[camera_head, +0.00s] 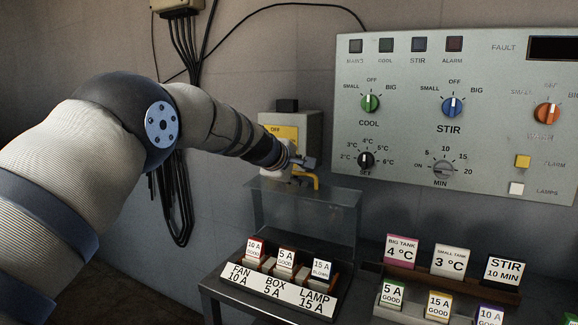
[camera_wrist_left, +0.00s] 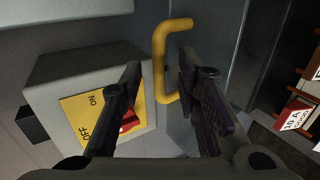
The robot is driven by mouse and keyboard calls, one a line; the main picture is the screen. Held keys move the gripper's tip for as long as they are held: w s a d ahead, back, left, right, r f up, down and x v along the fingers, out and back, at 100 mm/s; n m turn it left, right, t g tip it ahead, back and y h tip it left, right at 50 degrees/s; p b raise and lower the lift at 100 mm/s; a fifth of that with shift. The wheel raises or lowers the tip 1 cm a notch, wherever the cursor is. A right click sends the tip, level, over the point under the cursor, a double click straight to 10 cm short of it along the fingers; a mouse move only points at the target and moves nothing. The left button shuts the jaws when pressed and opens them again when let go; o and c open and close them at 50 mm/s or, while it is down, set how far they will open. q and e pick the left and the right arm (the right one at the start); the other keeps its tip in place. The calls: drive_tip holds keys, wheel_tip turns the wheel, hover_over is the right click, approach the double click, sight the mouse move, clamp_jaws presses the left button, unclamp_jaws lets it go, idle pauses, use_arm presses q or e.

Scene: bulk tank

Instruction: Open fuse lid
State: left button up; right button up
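The fuse lid (camera_head: 302,218) is a clear panel that appears to stand upright behind the fuse tray, with a yellow handle (camera_head: 312,179) at its top edge. In the left wrist view the yellow handle (camera_wrist_left: 159,60) lies between my left gripper's fingers, closer to the right one. My left gripper (camera_head: 300,164) is at the top of the lid; the left wrist view shows its fingers (camera_wrist_left: 160,78) apart. Contact with the handle cannot be told. The fuse tray (camera_head: 275,287) below holds several fuses, marked 10 A good, 5 A good and 15 A blown. My right gripper is not in view.
A grey switch box (camera_head: 308,130) with a yellow OFF plate is right behind my left gripper. A control panel (camera_head: 440,120) with knobs fills the right wall. A rack of spare fuses (camera_head: 400,314) and label cards (camera_head: 450,262) stand at the lower right.

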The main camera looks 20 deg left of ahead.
use_arm(q)
drive_tip(key=v, duration=0.9)
drive_tip(key=shift+r, duration=0.15)
drive_tip(key=shift+s, duration=0.1)
